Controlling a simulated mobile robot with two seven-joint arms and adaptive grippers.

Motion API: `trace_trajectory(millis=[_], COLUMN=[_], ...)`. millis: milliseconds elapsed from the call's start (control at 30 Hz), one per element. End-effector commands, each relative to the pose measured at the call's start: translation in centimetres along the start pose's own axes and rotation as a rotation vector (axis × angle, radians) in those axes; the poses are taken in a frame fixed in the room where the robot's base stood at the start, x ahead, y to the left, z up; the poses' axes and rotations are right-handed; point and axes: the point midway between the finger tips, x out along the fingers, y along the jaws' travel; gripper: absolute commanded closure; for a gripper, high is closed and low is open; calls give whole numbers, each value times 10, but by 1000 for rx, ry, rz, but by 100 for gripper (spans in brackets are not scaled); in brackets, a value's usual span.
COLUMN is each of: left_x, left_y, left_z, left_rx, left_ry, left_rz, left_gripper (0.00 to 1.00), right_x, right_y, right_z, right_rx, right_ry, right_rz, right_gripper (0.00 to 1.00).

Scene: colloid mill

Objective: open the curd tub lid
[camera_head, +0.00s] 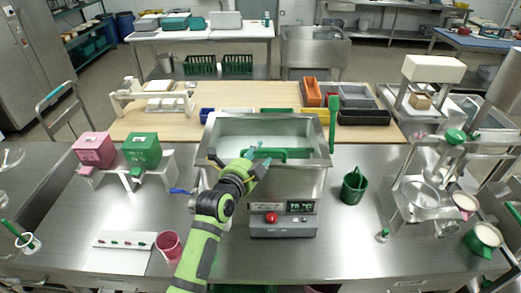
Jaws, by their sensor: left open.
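A steel tub (318,185) stands at the middle of the steel table, above a base with a red button and a lit display. Its top shows a pale flat surface (270,130) inside the rim; I cannot tell whether this is the lid or the contents. A green bar handle (290,154) runs along the tub's near side. My left gripper (256,158) is open at the left end of this handle, with its fingers close around or beside it; I cannot tell whether they touch. My left arm hides the tub's near left corner. My right gripper is out of view.
A pink box (95,150) and a green box (142,150) stand on a rack at left. A green pail (354,187) and a steel mill (425,195) stand at right. A pink cup (168,245) is near my left arm. Bins sit behind the tub.

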Motion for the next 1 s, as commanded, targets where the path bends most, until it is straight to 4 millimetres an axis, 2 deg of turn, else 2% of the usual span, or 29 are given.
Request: trace_trajectory(millis=[233, 600, 633, 667, 700, 733, 1000], left_x=[21, 25, 25, 24, 24, 24, 26], left_y=[0, 0, 0, 0, 0, 1, 0], left_z=[0, 0, 0, 0, 0, 0, 1], left_rx=[-1, -2, -2, -2, -2, -2, -1], left_ry=[0, 0, 0, 0, 0, 0, 0], left_rz=[1, 0, 0, 1, 1, 1, 0], left_gripper=[54, 54, 62, 74, 90, 100, 100], right_x=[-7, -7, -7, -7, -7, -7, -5], right_y=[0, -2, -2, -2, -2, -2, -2], right_z=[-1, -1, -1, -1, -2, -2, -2], right_rx=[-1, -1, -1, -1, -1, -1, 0], right_ry=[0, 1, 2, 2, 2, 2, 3], right_rz=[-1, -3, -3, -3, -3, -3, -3], right_gripper=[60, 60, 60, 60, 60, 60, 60])
